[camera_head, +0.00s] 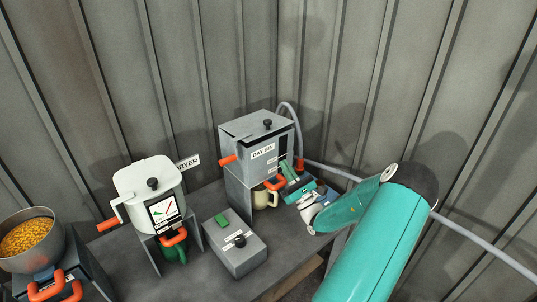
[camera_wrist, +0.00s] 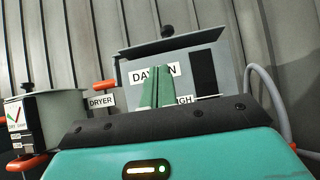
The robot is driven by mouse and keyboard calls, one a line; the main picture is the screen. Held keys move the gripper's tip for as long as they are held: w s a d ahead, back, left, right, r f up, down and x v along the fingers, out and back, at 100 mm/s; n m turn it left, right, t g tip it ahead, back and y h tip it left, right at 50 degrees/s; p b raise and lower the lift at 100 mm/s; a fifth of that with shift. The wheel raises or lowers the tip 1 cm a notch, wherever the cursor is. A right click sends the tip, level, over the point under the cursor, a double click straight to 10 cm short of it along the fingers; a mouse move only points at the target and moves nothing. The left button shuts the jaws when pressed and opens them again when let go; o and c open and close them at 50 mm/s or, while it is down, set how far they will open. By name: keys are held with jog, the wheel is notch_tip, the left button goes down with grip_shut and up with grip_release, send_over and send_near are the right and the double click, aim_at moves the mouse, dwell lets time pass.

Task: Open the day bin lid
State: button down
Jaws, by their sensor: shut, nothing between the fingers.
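The day bin (camera_head: 235,157) is a grey box labelled DAY BIN, raised on a grey stand at the back corner. Its flat grey lid (camera_head: 248,125) with a black knob (camera_head: 267,124) lies across the top. A dark band shows under the lid's front edge; I cannot tell whether it is a gap. In the wrist view the bin (camera_wrist: 215,55) is straight ahead, and the lid's edge shows along its top. My gripper (camera_head: 285,166) is at the bin's front right, below lid level. Its green fingers (camera_wrist: 157,88) are shut and empty, hiding part of the labels. Contact is unclear.
An orange handle (camera_head: 228,159) sticks out at the bin's left. A cream mug (camera_head: 264,198) is under the stand. A grey hose (camera_head: 298,120) curves behind on the right. The white dryer (camera_head: 140,181), a grey box (camera_head: 234,252) and a pot of yellow grains (camera_head: 27,236) stand left.

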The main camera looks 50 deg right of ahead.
jog(key=x, duration=0.8)
jog(key=shift+d+r, duration=0.15)
jog(key=shift+d, duration=0.15)
jog(key=shift+w+d+r, duration=0.1)
jog(key=shift+w+r, duration=0.25)
jog(key=shift+w, duration=0.15)
jog(key=shift+r, duration=0.5)
notch_tip(320, 180, up, 10)
jog(key=g+y, duration=0.2)
jog(key=g, duration=0.4)
send_over(267, 133)
jog(key=shift+w+d+r, duration=0.2)
jog(key=shift+w, duration=0.1)
jog(key=w+d+r+g, duration=0.2)
jog(key=w+r+g, duration=0.2)
jog(key=w+r, duration=0.4)
jog(key=shift+w+d+g+y, duration=0.25)
jog(key=shift+w+g+y, duration=0.05)
jog(key=shift+w, duration=0.45)
